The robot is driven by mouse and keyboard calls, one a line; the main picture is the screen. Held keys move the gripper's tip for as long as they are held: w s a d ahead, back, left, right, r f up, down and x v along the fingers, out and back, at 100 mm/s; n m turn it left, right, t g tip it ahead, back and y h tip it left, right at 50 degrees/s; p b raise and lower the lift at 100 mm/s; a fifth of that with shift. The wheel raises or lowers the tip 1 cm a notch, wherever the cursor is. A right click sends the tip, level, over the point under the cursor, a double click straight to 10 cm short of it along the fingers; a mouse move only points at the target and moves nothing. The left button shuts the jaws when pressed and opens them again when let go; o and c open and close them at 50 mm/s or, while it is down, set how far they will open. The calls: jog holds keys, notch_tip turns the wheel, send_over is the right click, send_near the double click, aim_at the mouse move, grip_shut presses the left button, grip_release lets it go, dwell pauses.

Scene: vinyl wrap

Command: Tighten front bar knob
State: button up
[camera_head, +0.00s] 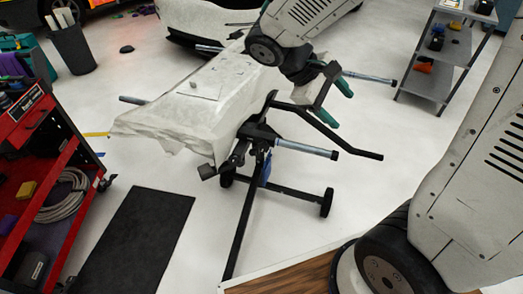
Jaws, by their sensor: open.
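A wheeled black stand (249,215) holds a panel draped in whitish wrap (187,98). Dark clamp parts (258,131) sit where the front bar meets the stand. I cannot clearly pick out the front bar knob among them. My gripper (337,106) has green fingers, spread apart with nothing seen between them. In the picture it is above the front bar and right of the panel; its exact distance from the stand is unclear.
A red tool cart (30,130) stands at the left, with a black mat (132,243) on the floor beside it. A grey shelf (445,50) is at the upper right. A white car (205,22) is behind the panel.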

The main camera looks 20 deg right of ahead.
jog(key=w+a+f+n+t+h, duration=0.3)
jog(key=w+f+n+h, duration=0.15)
jog(key=w+f, duration=0.25)
jog(key=w+a+f+n+t+h, duration=0.3)
jog(key=w+f+n, duration=0.2)
jog(key=w+f, duration=0.3)
jog(key=n+t+y, duration=0.3)
jog(key=n+t, duration=0.7)
jog(key=n, duration=0.2)
send_near(263, 147)
jog(key=x, duration=0.8)
jog(key=shift+w+d+f, duration=0.1)
jog(key=shift+w+d, duration=0.05)
jog(key=shift+w, duration=0.05)
jog(key=shift+m, duration=0.25)
jog(key=c, duration=1)
